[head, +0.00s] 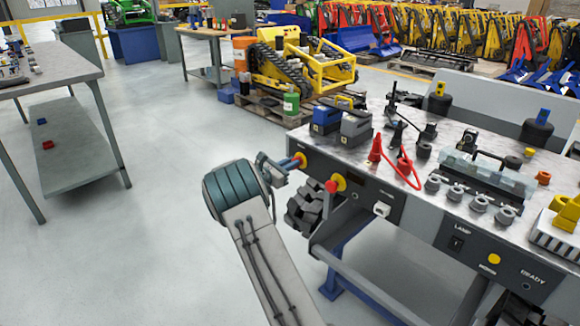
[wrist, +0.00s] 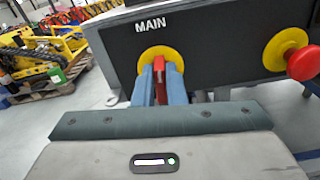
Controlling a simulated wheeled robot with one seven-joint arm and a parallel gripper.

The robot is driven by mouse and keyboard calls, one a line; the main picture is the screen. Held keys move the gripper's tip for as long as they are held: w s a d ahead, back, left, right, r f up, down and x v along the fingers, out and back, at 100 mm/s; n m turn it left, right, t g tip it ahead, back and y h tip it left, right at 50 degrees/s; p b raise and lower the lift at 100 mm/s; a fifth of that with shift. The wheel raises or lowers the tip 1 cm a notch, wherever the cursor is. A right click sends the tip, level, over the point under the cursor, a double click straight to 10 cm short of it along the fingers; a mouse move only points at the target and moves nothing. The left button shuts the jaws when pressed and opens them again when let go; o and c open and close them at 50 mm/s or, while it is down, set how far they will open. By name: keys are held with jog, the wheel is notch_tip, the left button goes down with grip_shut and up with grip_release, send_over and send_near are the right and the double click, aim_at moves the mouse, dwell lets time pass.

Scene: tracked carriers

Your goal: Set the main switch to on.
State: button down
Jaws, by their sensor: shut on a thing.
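The main switch is a red handle on a round yellow plate (wrist: 158,55) under the word MAIN in the wrist view. In the head view its yellow plate (head: 299,160) is on the left end of the bench's dark front panel. My gripper (wrist: 160,82) has its two blue fingers closed on the red handle (wrist: 160,75), one on each side. The handle looks roughly upright in the wrist view. In the head view my gripper (head: 284,166) reaches the switch from the left, and the fingers partly hide the handle.
A red button on a yellow plate (head: 336,184) is just right of the switch; it also shows in the wrist view (wrist: 302,62). A lamp switch (head: 456,243) is further right on the panel. The bench top (head: 378,118) holds several parts. Open floor (head: 150,200) lies left.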

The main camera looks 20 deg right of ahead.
jog(key=m+b, duration=0.6)
jog(key=f+m+b, duration=0.1)
jog(key=m+b, duration=0.2)
jog(key=shift+s+d, duration=0.1)
jog(key=shift+s, duration=0.25)
jog(key=m+b, duration=0.4)
jog(key=b, duration=0.2)
jog(key=shift+s+f, duration=0.1)
jog(key=shift+f, duration=0.1)
jog(key=m+b, duration=0.2)
jog(key=b, duration=0.1)
jog(key=shift+m, duration=0.3)
jog(key=shift+r+m+b, duration=0.1)
jog(key=shift+m+b, duration=0.2)
jog(key=shift+b, duration=0.2)
jog(key=c, duration=1.5)
grip_release()
